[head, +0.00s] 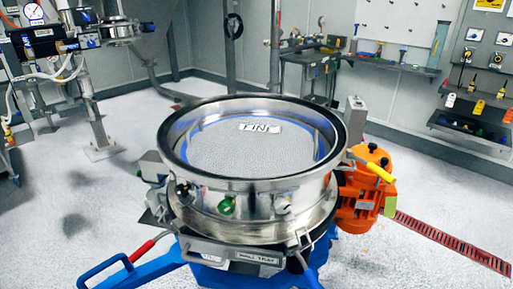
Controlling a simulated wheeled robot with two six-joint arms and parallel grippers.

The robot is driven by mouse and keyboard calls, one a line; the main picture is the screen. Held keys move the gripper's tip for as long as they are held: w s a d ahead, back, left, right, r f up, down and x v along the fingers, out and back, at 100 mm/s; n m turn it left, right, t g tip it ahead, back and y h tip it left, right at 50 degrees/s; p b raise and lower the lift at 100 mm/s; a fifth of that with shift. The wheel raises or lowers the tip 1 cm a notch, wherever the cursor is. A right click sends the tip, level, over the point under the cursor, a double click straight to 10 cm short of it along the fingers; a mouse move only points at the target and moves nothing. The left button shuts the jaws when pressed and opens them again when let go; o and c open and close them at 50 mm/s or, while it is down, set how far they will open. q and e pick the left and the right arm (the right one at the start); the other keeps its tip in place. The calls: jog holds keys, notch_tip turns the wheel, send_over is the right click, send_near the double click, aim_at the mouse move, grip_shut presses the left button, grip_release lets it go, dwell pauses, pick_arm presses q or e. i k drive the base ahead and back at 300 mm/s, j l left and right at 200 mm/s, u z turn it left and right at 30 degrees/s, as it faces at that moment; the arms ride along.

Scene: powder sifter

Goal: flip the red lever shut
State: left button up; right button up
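A powder sifter (255,205) with a round steel body stands in the middle of the head view. A lever with a red grip (142,251) and a thin metal rod sticks out at the sifter's lower left, just above a blue handle (105,268). Its rod runs up and right toward the steel body; where it joins is hard to make out. The red grip points down and left, away from the body. Neither of my grippers shows in the head view, and nothing of mine is seen touching the lever.
An orange motor (365,195) with a yellow handle (380,172) sits at the sifter's right side. A small label plate reading roughly "BALL TRAY" (255,257) is at the front. Workbenches and a tool wall stand behind. Grey floor lies open left of the sifter.

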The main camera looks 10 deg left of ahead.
aim_at(149, 245)
jog(key=u, duration=1.2)
jog(key=i+z, duration=0.1)
jog(key=z, duration=0.35)
